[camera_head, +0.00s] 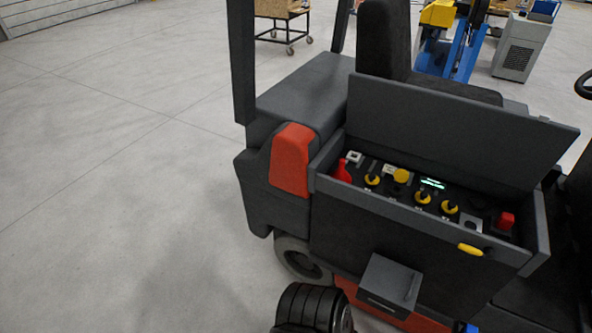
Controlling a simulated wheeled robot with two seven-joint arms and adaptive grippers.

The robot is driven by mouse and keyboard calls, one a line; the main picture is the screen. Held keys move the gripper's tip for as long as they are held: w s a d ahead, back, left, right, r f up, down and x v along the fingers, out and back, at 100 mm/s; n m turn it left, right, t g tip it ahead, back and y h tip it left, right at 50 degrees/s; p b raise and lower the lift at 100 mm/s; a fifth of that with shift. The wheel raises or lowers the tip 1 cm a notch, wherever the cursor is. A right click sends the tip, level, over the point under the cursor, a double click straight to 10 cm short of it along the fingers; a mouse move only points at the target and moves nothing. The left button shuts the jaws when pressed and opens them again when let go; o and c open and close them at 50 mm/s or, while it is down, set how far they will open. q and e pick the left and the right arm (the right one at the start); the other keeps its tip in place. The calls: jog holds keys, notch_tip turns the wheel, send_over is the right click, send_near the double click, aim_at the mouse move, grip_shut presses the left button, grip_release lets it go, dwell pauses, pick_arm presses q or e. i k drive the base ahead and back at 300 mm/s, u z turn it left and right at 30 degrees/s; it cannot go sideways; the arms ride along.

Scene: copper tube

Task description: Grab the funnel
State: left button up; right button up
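I cannot make out a clear funnel in the head view. A dark grey forklift (345,235) fills the middle and right. Its lid (455,125) is raised over an open compartment. Inside are yellow-capped fittings (422,198), a small lit green display (432,183), a red piece (341,172) at the left end and another red piece (506,221) at the right end. A yellow piece (470,250) sits on the front rim. Neither of my grippers shows. A black ribbed part at the bottom edge looks like my arm.
A small grey box (390,283) juts from the forklift's front, above a red lower edge. A black seat (385,45) and post (242,65) rise behind. A wheeled cart (284,22) and grey cabinet (520,48) stand farther back. The floor at left is clear.

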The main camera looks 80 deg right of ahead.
aim_at(340, 174)
jog(key=u, duration=0.95)
jog(key=i, duration=0.6)
jog(key=z, duration=3.45)
